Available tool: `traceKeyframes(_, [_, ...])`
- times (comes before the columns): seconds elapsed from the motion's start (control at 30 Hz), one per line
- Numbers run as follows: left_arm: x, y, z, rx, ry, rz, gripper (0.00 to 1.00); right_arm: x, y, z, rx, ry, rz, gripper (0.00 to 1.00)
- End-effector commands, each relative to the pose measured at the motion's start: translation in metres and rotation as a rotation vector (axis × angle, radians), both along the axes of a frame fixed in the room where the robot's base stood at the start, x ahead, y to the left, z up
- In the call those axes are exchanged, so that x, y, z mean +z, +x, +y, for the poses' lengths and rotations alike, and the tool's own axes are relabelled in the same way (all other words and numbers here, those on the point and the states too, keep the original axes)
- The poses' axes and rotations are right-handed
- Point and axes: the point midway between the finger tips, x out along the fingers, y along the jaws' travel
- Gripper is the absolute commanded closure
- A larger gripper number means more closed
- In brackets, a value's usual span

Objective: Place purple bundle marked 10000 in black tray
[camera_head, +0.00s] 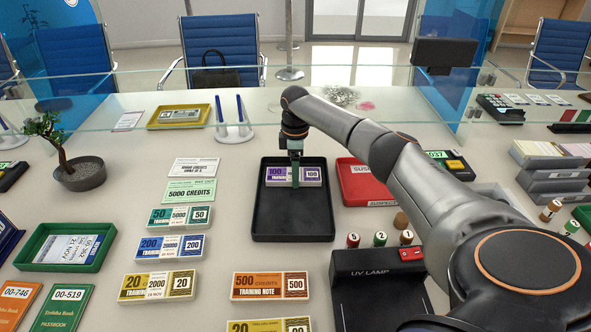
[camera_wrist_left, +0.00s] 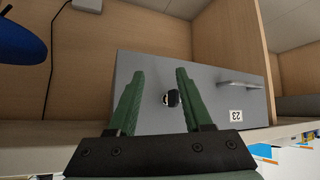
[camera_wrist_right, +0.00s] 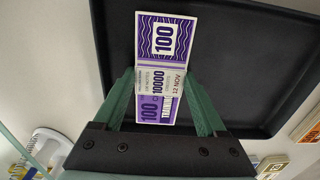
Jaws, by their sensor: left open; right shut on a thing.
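The purple bundle (camera_head: 307,175), printed with 100, lies at the far end of the black tray (camera_head: 292,222), inside its rim. In the right wrist view the bundle (camera_wrist_right: 163,50) shows the 10000 mark on its band, over the tray floor (camera_wrist_right: 225,60). My right gripper (camera_head: 295,180) is shut on the purple bundle, with its green fingers (camera_wrist_right: 163,100) on either side of it. I cannot tell whether the bundle touches the tray floor. My left gripper (camera_wrist_left: 155,85) is open and empty, in front of a grey box with a round lock; it is not in the head view.
A red tray (camera_head: 366,183) stands close right of the black tray. A UV lamp (camera_head: 375,275) and small stamps (camera_head: 380,239) stand at the front right. Several banknote bundles, such as an orange 500 one (camera_head: 270,286), lie left and in front. A glass screen runs behind.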

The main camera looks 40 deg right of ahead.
Motion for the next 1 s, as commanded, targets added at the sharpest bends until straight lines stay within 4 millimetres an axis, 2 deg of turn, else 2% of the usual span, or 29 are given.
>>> traceKeyframes(0.03, [0.000, 0.000, 0.000, 0.000, 0.000, 0.001, 0.50, -0.001, 0.000, 0.000, 0.000, 0.001, 0.001, 0.24])
traceKeyframes(0.23, [-0.001, -0.001, 0.000, 0.000, 0.000, 0.001, 0.50, -0.001, 0.000, 0.000, 0.000, 0.000, 0.000, 0.01])
traceKeyframes(0.57, [0.000, -0.001, 0.001, 0.001, 0.002, 0.003, 0.50, 0.004, 0.000, 0.000, 0.001, -0.001, -0.001, 0.00])
traceKeyframes(0.67, [0.001, -0.001, 0.002, 0.002, 0.003, 0.003, 0.50, 0.017, 0.001, 0.000, 0.001, 0.000, -0.003, 0.00])
traceKeyframes(1.0, [0.003, -0.003, 0.007, 0.011, 0.010, 0.003, 0.50, 0.089, 0.001, 0.000, 0.000, 0.000, -0.004, 0.00])
